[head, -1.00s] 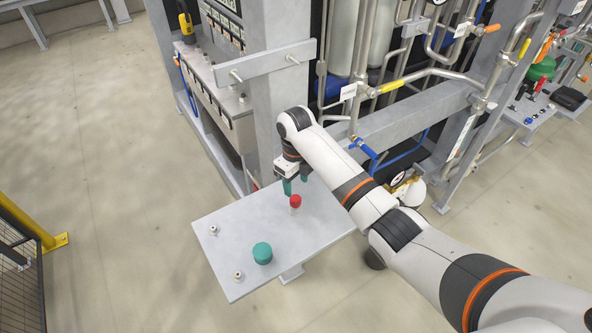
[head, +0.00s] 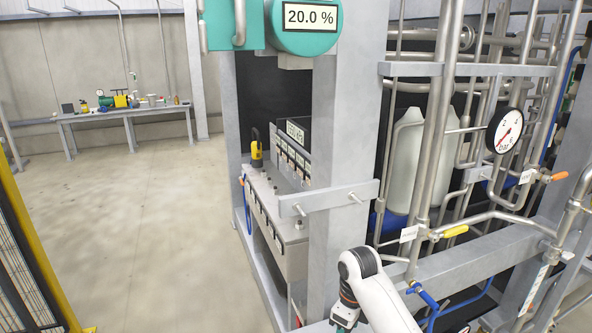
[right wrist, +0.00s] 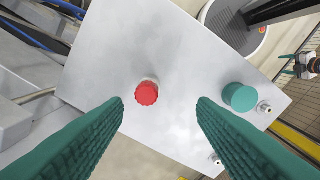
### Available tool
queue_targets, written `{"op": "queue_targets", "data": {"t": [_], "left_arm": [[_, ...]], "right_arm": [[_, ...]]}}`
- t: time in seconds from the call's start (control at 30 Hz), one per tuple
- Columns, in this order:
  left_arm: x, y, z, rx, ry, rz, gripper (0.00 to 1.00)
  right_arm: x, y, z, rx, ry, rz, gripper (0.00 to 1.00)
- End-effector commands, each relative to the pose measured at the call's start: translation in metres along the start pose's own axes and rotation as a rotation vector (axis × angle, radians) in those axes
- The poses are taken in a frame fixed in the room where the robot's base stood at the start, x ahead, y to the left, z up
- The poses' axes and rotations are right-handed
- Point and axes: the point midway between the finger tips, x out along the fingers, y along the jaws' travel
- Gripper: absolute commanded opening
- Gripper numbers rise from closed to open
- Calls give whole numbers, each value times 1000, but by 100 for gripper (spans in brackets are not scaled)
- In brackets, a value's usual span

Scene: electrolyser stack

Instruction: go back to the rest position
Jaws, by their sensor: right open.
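My right gripper (right wrist: 160,108) is open in the right wrist view, with its two teal ribbed fingers wide apart and nothing between them. It is above a grey metal shelf plate (right wrist: 190,55). A red-capped part (right wrist: 146,92) stands on the plate, seen through the gap between the fingers and apart from them. In the head view the right gripper's body (head: 345,315) shows at the bottom edge, its fingertips cut off. What looks like my left gripper (right wrist: 303,66) shows small at the right edge of the right wrist view; its jaws are unclear.
A teal round cap (right wrist: 240,97) and small metal fittings (right wrist: 264,107) are on the plate. The steel frame post (head: 340,150), crossbar (head: 330,198) and pipes with a pressure gauge (head: 505,130) stand close to the right arm. Open floor (head: 150,230) lies to the left.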

Motion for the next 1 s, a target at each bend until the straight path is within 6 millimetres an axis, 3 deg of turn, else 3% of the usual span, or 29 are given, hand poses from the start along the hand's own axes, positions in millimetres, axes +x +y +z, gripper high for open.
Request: {"op": "queue_targets", "data": {"t": [0.03,0.13,0.4,0.7,1.0], "left_arm": [[0,0,0,0,0,0,65],[0,0,0,0,0,0,65],[0,0,0,0,0,0,65],[0,0,0,0,0,0,65],[0,0,0,0,0,0,65]], "right_arm": [[18,-13,11,-114,13,-4,52],[43,-36,31,-371,46,11,52],[84,-98,98,-1044,89,104,52],[84,-159,180,-1732,11,235,52],[65,-188,226,-2121,-100,288,52]]}}
